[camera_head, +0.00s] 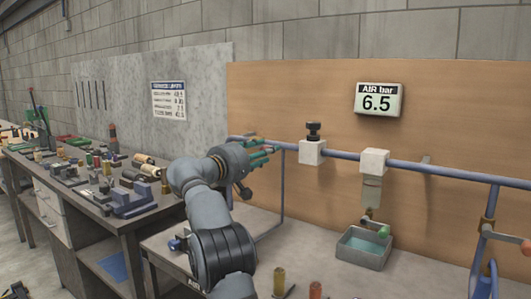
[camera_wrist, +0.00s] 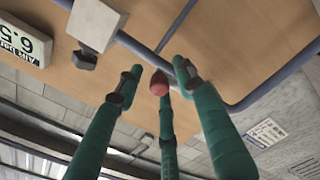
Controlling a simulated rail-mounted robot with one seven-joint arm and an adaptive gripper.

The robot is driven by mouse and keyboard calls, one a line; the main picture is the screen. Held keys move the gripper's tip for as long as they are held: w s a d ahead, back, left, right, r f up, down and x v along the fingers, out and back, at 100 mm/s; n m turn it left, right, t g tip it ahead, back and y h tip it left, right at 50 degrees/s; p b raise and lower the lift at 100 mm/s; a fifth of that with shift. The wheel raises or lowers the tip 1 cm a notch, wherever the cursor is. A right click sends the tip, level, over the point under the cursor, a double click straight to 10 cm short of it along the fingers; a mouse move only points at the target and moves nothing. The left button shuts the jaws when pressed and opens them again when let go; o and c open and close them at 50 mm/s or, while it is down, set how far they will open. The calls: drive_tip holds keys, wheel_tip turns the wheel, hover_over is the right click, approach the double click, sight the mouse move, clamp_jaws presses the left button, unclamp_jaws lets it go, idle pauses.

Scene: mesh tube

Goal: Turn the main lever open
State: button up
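My gripper (camera_head: 262,152) has three green fingers and is at the left end of the blue pipe (camera_head: 335,155), in front of the wooden board. In the wrist view my gripper (camera_wrist: 155,82) has its fingers spread apart. A red ball knob (camera_wrist: 159,86) shows between them, probably the main lever's end; contact cannot be told. The lever's shaft is mostly hidden. In the head view only a small red spot (camera_head: 269,147) shows among the fingers.
A white block with a dark knob (camera_head: 313,139) is on the pipe to the right. A white regulator (camera_head: 373,163) hangs further right, above a tray (camera_head: 347,252). An air display (camera_head: 379,100) reads 6.5. A cluttered bench (camera_head: 75,192) is at left.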

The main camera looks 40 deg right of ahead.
drive_tip(key=v, duration=1.1)
drive_tip(key=shift+d, duration=0.1)
drive_tip(key=x, duration=1.1)
drive_tip(key=shift+w+d, duration=0.2)
drive_tip(key=shift+d, duration=0.15)
drive_tip(key=shift+r, duration=0.15)
drive_tip(key=shift+a, duration=0.15)
